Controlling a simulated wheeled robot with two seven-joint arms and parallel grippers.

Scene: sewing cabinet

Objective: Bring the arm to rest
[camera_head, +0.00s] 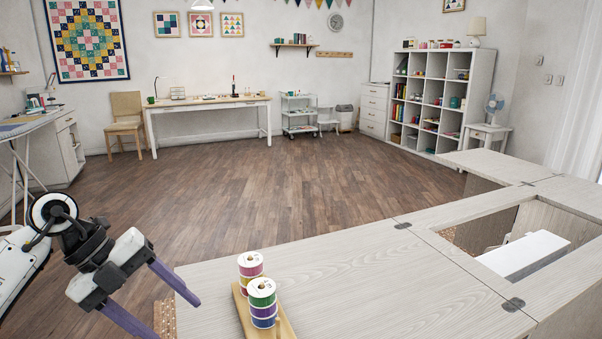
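My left gripper (162,301) hangs at the lower left, just off the left edge of the sewing cabinet top (340,270). Its two purple fingers are spread apart with nothing between them. A wooden spool holder (284,328) stands on the cabinet top to the right of the gripper. It bears stacked thread spools: a pink-topped stack (250,266) behind and a green-topped stack (262,297) in front. The gripper is apart from the spools. My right gripper is not in view.
The cabinet top has a rectangular opening (525,212) at the right with a white surface (525,254) down inside it. The middle of the top is bare. Wooden floor (270,185) lies open beyond. An ironing board (25,127) stands far left.

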